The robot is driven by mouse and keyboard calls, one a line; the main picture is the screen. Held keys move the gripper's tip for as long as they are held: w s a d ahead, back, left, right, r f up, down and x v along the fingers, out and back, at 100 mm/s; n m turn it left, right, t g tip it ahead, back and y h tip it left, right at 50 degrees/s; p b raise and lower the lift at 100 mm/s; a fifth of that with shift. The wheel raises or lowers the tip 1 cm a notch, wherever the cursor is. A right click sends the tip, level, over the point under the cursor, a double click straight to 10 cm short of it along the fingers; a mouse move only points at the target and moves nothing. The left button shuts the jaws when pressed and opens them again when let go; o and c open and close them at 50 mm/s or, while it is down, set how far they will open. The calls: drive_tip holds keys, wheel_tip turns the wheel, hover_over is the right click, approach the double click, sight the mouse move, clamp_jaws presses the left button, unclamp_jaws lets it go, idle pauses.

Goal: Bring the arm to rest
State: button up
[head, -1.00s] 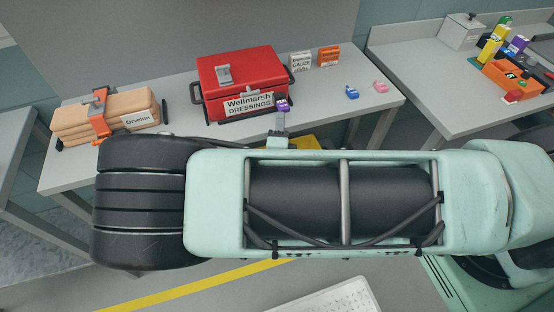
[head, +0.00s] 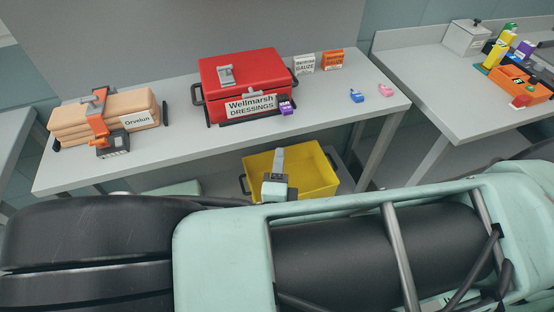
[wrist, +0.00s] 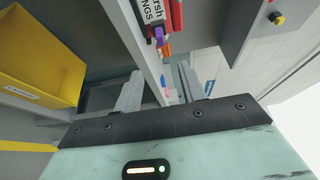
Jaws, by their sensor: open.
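My arm (head: 230,245) stretches across the lower part of the head view, its thick mint and black links close to the camera. My gripper shows in the head view (head: 278,165) as a mint end with a grey finger, in front of the yellow bin and below the tabletop. In the wrist view my gripper (wrist: 158,90) has its two grey fingers wide apart with nothing held between them. The red dressings case (head: 246,80) stands closed on the table above, apart from the gripper. A purple and black tag (head: 286,106) is at its front.
The grey table (head: 190,130) also bears a tan strapped pack (head: 75,118), small cartons (head: 304,64) and blue (head: 356,96) and pink (head: 386,90) pieces. The yellow bin (head: 318,172) is beneath it. Another table (head: 425,80) at right holds an orange tray (head: 515,88).

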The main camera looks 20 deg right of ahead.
drive_tip(key=s+d+r+m+g+h, duration=0.1)
drive_tip(key=s+d+r+m+g, duration=0.2)
drive_tip(key=s+m+g, duration=0.55)
drive_tip(key=s+d+r+m+g+h, duration=0.15)
drive_tip(key=d+r+m+g, duration=0.35)
drive_tip(key=m, duration=0.9)
drive_tip(key=s+a+r+m+g+y, duration=0.1)
drive_tip(key=s+a+r+m+y, duration=0.1)
drive_tip(key=r+m+y, duration=0.3)
drive_tip(key=s+a+r+m+g+y, duration=0.2)
drive_tip(key=a+r+m+y, duration=0.2)
drive_tip(key=m, duration=1)
drive_tip(key=shift+a+r+y, duration=0.35)
drive_tip(key=shift+r+y, duration=0.2)
drive_tip(key=shift+r, duration=0.1)
drive_tip(key=shift+s, duration=0.1)
